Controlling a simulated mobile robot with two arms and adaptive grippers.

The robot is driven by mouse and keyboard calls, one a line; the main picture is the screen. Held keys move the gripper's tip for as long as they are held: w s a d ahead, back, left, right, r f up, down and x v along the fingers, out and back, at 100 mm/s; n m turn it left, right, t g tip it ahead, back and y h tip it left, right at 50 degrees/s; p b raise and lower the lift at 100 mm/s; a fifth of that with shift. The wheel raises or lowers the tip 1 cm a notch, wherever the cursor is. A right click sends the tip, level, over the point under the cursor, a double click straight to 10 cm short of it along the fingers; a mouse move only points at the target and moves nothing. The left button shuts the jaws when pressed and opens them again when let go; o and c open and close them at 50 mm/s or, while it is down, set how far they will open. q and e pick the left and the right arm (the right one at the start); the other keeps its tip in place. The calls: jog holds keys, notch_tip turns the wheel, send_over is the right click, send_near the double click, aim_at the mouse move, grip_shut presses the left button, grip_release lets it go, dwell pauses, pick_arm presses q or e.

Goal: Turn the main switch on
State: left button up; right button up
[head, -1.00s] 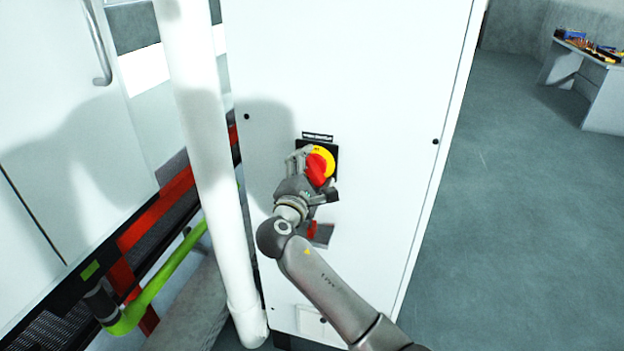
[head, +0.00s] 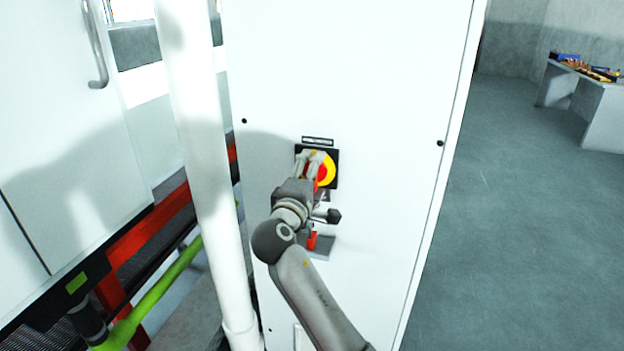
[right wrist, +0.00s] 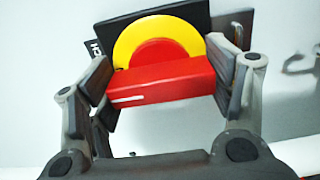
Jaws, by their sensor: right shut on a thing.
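The main switch is a red handle (right wrist: 165,82) on a yellow round disc (head: 329,168) with a black backing plate (head: 334,152), set on a white cabinet front (head: 370,100). My right gripper (head: 314,164) is at the switch in the head view and hides much of the handle. In the right wrist view, its two fingers (right wrist: 162,90) sit at either end of the red handle, shut on it. The handle lies nearly level across that view, with a white mark near its left end. My left gripper is not in view.
A small red part (head: 312,240) on a grey plate sits below the switch, partly behind my arm. A white vertical pipe (head: 205,150) stands left of the switch. A green tube (head: 165,285) runs at lower left. The floor (head: 530,220) at right is clear.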

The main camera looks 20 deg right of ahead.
jog(key=shift+f, duration=0.1)
jog(key=o, duration=1)
jog(key=v, duration=0.7)
jog(key=shift+s+a, duration=0.15)
jog(key=shift+s, duration=0.1)
